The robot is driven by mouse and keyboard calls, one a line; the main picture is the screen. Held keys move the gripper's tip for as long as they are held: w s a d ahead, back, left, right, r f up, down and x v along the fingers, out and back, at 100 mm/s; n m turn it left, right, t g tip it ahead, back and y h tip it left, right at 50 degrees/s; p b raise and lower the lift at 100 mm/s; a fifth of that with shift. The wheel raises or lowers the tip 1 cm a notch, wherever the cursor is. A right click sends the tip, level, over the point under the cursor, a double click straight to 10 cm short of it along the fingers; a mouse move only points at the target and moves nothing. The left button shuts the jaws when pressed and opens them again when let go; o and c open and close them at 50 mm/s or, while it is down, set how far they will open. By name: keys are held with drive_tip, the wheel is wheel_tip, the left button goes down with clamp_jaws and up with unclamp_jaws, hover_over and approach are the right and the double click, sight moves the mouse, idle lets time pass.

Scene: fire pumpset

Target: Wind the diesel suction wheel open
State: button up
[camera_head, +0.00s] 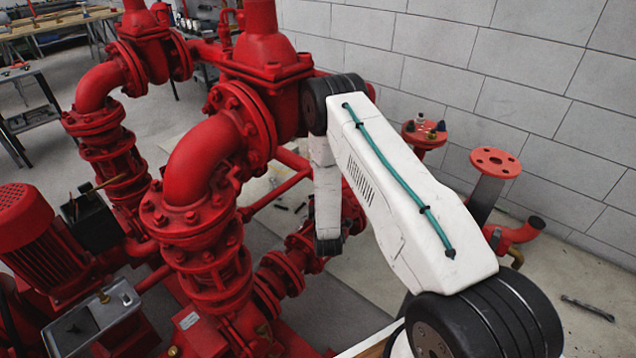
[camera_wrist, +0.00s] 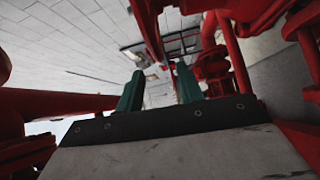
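In the wrist view my gripper (camera_wrist: 160,72) shows two green fingers standing apart with nothing held between them. Past the fingertips are a light wall and some small, unclear things in the distance. I cannot make out the diesel suction wheel in either view. In the head view my white arm crosses the middle and hides part of the red pumpset (camera_head: 205,160). The gripper itself is hidden there, behind the arm and red pipework.
Red pipes (camera_wrist: 65,103) run close on the left and right in the wrist view. In the head view a flanged red outlet (camera_head: 495,162) stands right of the arm, before a block wall (camera_head: 530,85). A red motor (camera_head: 40,235) is at left. Floor at right is mostly clear.

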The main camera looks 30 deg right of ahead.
drive_tip(key=x, duration=0.7)
drive_tip(key=shift+w+d, duration=0.15)
drive_tip(key=shift+w, duration=0.1)
clamp_jaws()
